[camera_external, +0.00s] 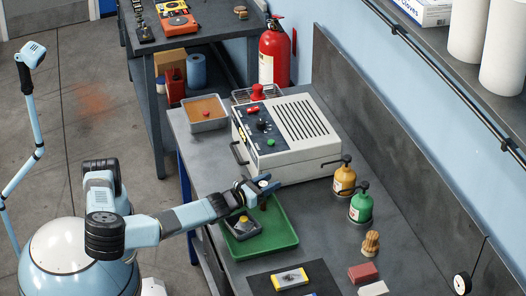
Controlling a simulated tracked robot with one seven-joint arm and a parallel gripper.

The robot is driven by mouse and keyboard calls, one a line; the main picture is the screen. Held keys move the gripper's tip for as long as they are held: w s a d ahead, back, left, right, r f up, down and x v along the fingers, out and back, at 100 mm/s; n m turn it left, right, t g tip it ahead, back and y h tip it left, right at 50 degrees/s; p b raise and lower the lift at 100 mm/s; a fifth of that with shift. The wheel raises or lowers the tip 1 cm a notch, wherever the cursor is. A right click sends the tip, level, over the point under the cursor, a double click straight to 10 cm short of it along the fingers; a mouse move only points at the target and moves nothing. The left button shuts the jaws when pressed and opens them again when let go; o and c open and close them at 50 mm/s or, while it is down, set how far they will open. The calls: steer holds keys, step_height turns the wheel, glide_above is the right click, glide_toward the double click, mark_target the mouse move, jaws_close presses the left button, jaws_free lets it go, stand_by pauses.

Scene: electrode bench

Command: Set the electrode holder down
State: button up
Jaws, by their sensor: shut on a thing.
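My gripper (266,188) is at the end of my outstretched arm, above the far part of the green tray (284,240).
A white instrument box (305,120) with knobs stands just behind the tray. A metal pan (206,125) is at the far left. Yellow (345,181) and green (360,207) pump bottles stand to the right. A yellow-ended block (290,279) lies on a dark mat in front.

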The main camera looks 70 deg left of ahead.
steer(key=shift+f, duration=0.2)
steer(key=o, duration=1.2)
steer(key=shift+f, duration=0.1)
steer(key=shift+o, duration=0.2)
steer(key=shift+v, duration=6.05)
